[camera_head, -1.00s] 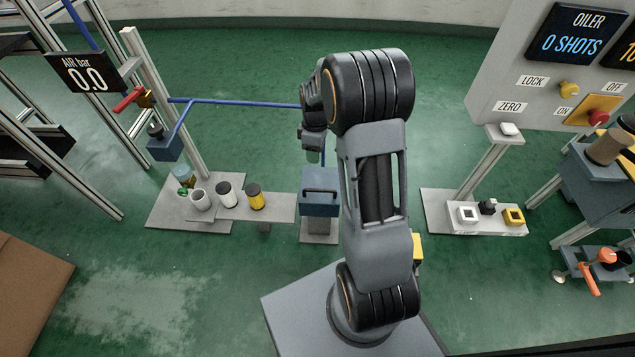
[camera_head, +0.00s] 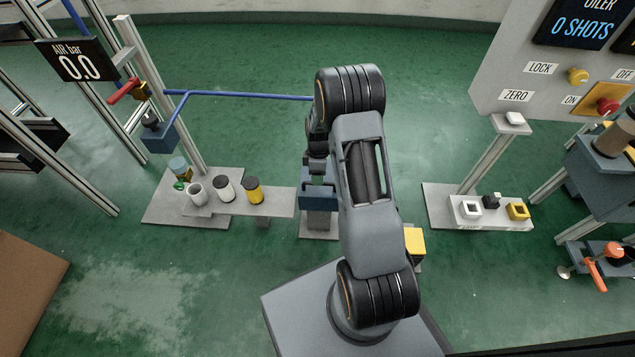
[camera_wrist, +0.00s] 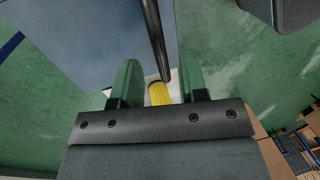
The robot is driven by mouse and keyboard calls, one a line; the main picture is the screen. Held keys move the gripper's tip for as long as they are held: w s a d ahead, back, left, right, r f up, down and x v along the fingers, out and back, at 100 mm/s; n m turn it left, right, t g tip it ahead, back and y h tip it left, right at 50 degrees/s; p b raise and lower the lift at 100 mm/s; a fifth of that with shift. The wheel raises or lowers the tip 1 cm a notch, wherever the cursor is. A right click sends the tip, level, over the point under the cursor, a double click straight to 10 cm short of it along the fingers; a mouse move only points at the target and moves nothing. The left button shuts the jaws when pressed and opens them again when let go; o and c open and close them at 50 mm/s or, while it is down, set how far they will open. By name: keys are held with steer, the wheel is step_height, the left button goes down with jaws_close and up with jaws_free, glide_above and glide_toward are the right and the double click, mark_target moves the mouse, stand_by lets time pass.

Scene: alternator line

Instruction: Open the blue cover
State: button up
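The blue cover (camera_head: 318,203) is on a blue box on a small grey stand in the middle of the head view. My gripper and forearm hide part of its top. In the wrist view the blue cover (camera_wrist: 95,45) fills the upper left, with its dark bar handle (camera_wrist: 156,40) running down between the fingers. My gripper (camera_wrist: 158,82) is open, its two green fingers apart on either side of the handle, with a visible gap to each. In the head view my gripper (camera_head: 319,180) is right at the cover, which looks closed.
Left of the cover, a grey shelf (camera_head: 275,203) holds a white cup, a black-topped white canister and a yellow canister (camera_head: 253,190). A blue hose (camera_head: 240,96) runs behind. A yellow block (camera_head: 415,243) is close to my arm's right. The control panel (camera_head: 495,80) stands at right.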

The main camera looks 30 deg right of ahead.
steer(key=shift+s+a+f, duration=0.1)
steer(key=shift+s+f, duration=0.1)
steer(key=shift+f, duration=0.8)
jaws_close()
